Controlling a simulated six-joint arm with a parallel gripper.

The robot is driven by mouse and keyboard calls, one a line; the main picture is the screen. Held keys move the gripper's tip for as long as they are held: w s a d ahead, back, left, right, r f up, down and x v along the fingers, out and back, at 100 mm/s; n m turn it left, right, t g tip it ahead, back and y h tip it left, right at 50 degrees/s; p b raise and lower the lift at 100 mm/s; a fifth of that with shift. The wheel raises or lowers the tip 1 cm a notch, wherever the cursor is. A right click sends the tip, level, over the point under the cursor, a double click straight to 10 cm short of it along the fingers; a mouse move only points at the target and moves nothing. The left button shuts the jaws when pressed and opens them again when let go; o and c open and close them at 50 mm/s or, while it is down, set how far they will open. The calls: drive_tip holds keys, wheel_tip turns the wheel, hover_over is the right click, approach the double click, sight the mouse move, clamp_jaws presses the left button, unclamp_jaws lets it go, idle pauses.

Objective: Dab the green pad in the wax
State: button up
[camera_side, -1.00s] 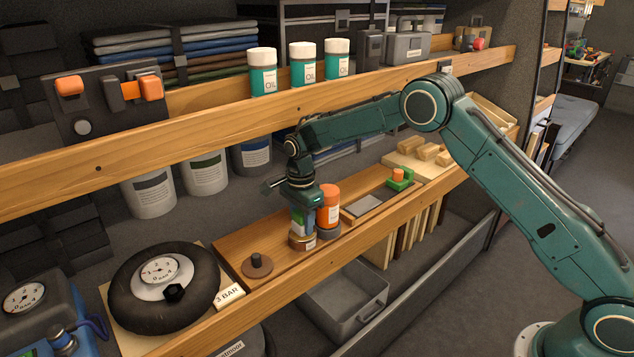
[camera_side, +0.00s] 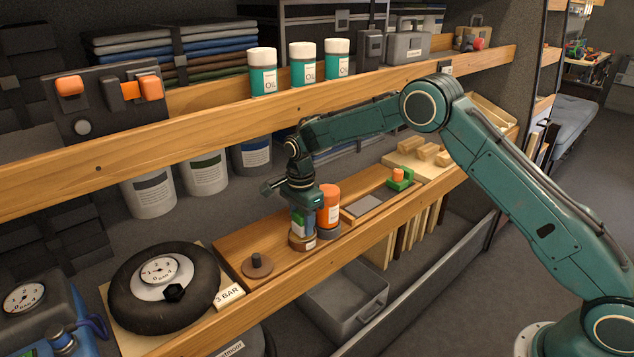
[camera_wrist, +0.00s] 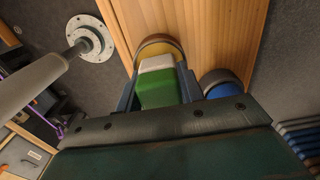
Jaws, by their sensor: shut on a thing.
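My gripper (camera_side: 302,222) is shut on a green pad block, which shows in the wrist view as a green block (camera_wrist: 158,92) with a pale grey-white end (camera_wrist: 156,63). The round wax tin (camera_side: 302,243) stands on the wooden shelf right below the gripper. In the wrist view yellow-orange wax (camera_wrist: 157,47) shows inside the tin's brown rim, beside the pale end. The block's lower end is at the tin, over or in its opening. I cannot tell whether it touches the wax.
An orange canister (camera_side: 328,203) stands in a dark round holder close to the right of the gripper. A brown disc with a knob (camera_side: 257,266) lies to the left. A green block with an orange knob (camera_side: 400,178) stands farther right. A shelf rail (camera_side: 250,130) runs behind the arm.

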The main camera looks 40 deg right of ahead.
drive_tip(key=shift+f, duration=0.6)
idle(1.6)
drive_tip(key=shift+r, duration=0.1)
drive_tip(key=shift+r, duration=3.55)
drive_tip(key=shift+s+d+f+n, duration=0.2)
drive_tip(key=shift+s+n, duration=0.2)
drive_tip(key=shift+n, duration=0.1)
drive_tip(key=shift+s+d+f+n, duration=0.2)
drive_tip(key=shift+s+n, duration=0.15)
drive_tip(key=shift+n, duration=0.15)
drive_tip(key=s+d+f+n, duration=0.2)
drive_tip(key=s+n, duration=0.6)
drive_tip(key=s+d+f+n, duration=0.2)
drive_tip(key=s+d+n, duration=0.1)
drive_tip(key=s+n, duration=0.5)
drive_tip(key=shift+s+f, duration=0.3)
drive_tip(key=shift+f, duration=0.05)
